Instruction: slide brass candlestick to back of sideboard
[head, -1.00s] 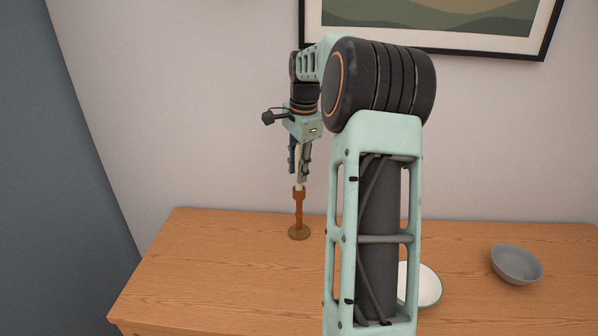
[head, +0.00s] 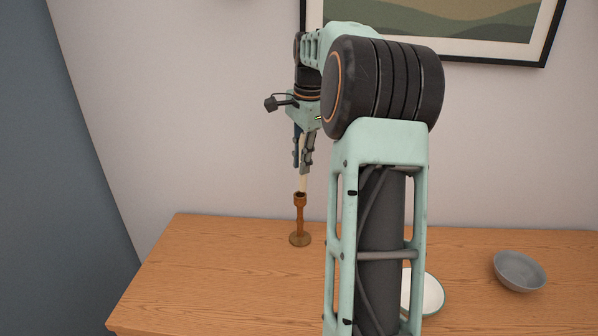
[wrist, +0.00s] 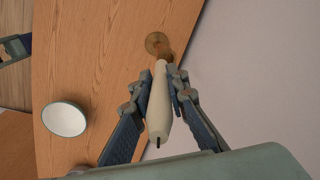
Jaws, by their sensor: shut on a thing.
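The brass candlestick (head: 300,220) stands upright on the wooden sideboard (head: 220,275), near its back edge. Its round base (wrist: 157,43) shows at the top of the wrist view. My gripper (head: 304,165) is above the candlestick and shut on a pale candle (wrist: 158,105), one finger on each side. The candle (head: 303,184) points down, its lower end at or just above the socket. The dark socket opening shows in front of it, so the candle looks drawn out. The fingers do not touch the candlestick.
A grey bowl (head: 519,271) stands at the right of the sideboard. A white dish (head: 433,294) is partly hidden behind my arm; a white round dish (wrist: 64,118) shows in the wrist view. The wall (head: 200,120) rises close behind. The sideboard's left part is clear.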

